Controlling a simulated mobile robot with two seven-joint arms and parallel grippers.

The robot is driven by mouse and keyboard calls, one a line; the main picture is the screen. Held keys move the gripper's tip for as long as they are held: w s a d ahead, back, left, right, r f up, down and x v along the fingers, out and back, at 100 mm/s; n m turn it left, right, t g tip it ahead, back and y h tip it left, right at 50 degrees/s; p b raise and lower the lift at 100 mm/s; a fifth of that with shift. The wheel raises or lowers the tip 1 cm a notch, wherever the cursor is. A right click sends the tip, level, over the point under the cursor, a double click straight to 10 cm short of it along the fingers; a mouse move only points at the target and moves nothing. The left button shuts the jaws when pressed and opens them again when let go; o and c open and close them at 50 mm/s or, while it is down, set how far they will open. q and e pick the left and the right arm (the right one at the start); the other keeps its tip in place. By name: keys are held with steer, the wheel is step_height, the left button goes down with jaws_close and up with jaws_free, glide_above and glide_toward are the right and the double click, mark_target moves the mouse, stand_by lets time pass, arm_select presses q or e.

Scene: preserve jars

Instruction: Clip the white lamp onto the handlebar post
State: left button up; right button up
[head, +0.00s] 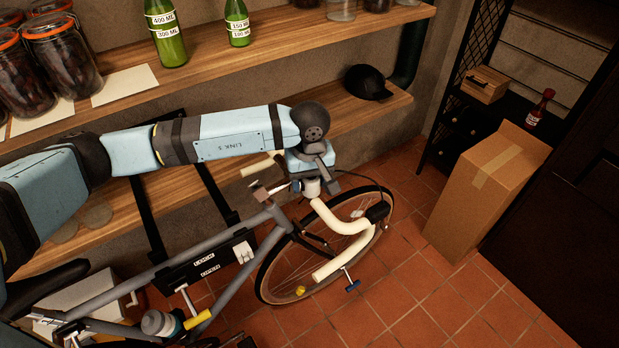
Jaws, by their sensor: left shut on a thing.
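My left gripper (313,176) points down at the front of a grey bicycle and is shut on a small whitish cylinder that looks like the white lamp (311,188). The gripper hides the lamp's upper part. The lamp is right at the handlebar post, near the cream handlebar (342,222). I cannot tell whether it touches or grips the post, as the gripper and lamp cover that spot. My right gripper is not in view.
The bicycle frame (190,247) stands beside wooden shelves (230,75) with jars (58,52) and green bottles (166,35). A black cap (368,83) lies on a lower shelf. A cardboard box (484,190) stands at the right. The tiled floor (430,300) between is clear.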

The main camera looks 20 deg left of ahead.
arm_select(q)
steer(key=shift+f, duration=0.15)
steer(key=o, duration=0.9)
step_height(320, 180, up, 14)
steer(key=shift+f+b, duration=0.1)
steer(key=shift+b, duration=0.35)
